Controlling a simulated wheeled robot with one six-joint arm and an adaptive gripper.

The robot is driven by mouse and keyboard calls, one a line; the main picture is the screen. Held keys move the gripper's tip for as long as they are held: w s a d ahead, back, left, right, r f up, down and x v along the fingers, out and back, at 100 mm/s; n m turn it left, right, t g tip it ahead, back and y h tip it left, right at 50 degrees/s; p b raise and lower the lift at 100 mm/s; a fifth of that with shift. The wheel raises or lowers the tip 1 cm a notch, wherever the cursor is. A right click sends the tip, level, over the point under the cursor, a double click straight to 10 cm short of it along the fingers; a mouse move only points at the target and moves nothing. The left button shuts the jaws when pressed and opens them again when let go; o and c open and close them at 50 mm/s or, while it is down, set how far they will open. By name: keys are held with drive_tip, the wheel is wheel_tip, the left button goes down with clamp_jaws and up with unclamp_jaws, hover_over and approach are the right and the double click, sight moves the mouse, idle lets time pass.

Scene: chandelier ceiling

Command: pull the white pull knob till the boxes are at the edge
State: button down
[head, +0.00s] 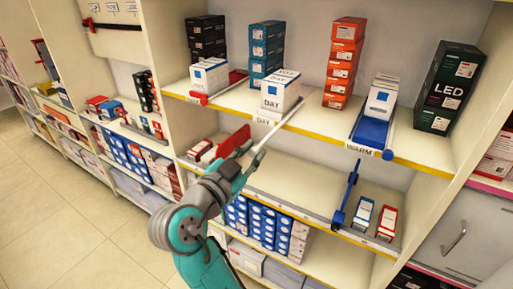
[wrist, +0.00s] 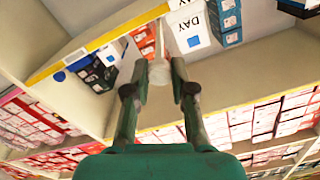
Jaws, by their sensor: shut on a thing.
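The white pull knob (wrist: 158,74) is between the fingers of my gripper (wrist: 159,66) in the wrist view. My gripper is shut on it, with a finger on either side. In the head view a pale rod (head: 284,121) runs from the DAY boxes down toward my gripper, in front of the shelf. The white DAY boxes (head: 281,90) stand upright close to the yellow front edge of the upper shelf (head: 333,135). They also show in the wrist view (wrist: 191,35). The knob itself is hard to make out in the head view.
White boxes on a red-fronted tray (head: 209,76) stand to the left; a blue tray with white boxes (head: 378,101) stands to the right. A lower shelf (head: 292,183) has a blue-handled pusher (head: 346,197).

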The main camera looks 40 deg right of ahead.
drive_tip(key=c, duration=1)
unclamp_jaws()
drive_tip(key=shift+o, duration=0.2)
drive_tip(key=shift+a, duration=0.1)
drive_tip(key=v, duration=1.1)
drive_tip(key=shift+s+a, duration=0.15)
drive_tip(key=shift+a, duration=0.25)
